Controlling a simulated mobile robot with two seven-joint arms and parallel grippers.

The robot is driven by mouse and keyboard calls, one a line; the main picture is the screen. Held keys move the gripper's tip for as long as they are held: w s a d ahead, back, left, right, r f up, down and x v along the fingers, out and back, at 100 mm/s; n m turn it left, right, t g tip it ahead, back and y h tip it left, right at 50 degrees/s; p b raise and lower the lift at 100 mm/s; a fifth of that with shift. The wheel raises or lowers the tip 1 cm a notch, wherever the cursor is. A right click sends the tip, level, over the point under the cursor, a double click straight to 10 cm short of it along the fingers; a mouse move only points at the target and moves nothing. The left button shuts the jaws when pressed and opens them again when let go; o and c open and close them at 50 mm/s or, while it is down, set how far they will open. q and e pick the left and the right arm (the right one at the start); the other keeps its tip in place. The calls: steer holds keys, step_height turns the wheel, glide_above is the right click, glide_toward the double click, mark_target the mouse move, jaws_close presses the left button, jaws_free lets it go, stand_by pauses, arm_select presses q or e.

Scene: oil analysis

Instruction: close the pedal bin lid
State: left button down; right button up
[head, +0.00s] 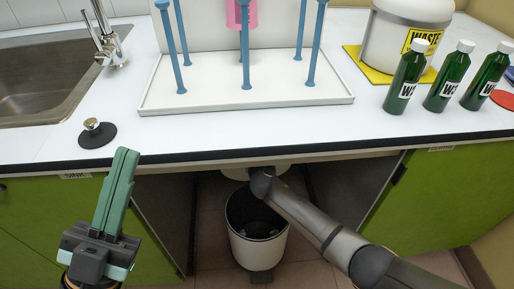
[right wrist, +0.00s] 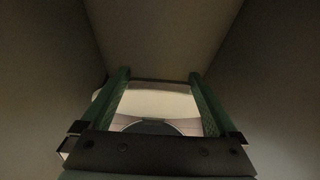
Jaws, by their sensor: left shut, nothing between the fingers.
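The pedal bin (head: 258,252) is cream with a dark inside and stands on the floor in the gap under the counter. Its mouth is uncovered, and a dark pedal (head: 262,276) is at its front. A pale piece (head: 236,174) above the mouth, partly hidden by my right arm and the counter edge, seems to be the raised lid. My right arm reaches under the counter above the bin. My right gripper (right wrist: 158,73) is open, with a pale panel (right wrist: 157,102), seemingly the lid, visible beyond its fingers; contact cannot be told. My left gripper (head: 124,157) is shut and empty, in front of the counter.
The counter edge (head: 200,158) overhangs the bin, with green cabinets (head: 415,195) on both sides. On the counter are a sink (head: 50,80), a black stopper (head: 97,134), a white rack (head: 250,98), several green bottles (head: 407,80) and a waste container (head: 395,35).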

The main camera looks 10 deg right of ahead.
jaws_close()
steer(key=s+f+t+b, duration=0.1)
steer(key=s+f, duration=0.7)
steer(key=s, duration=0.4)
steer(key=shift+s, duration=0.4)
steer(key=c, duration=1.3)
jaws_free()
steer(key=shift+s+f, duration=0.35)
steer(key=shift+f, duration=0.05)
steer(key=c, duration=0.5)
jaws_free()
steer(key=shift+w+r, duration=0.1)
steer(key=shift+r, duration=0.05)
steer(key=shift+c, duration=0.2)
steer(key=o, duration=0.8)
steer(key=shift+o, duration=0.2)
steer(key=shift+r, duration=0.1)
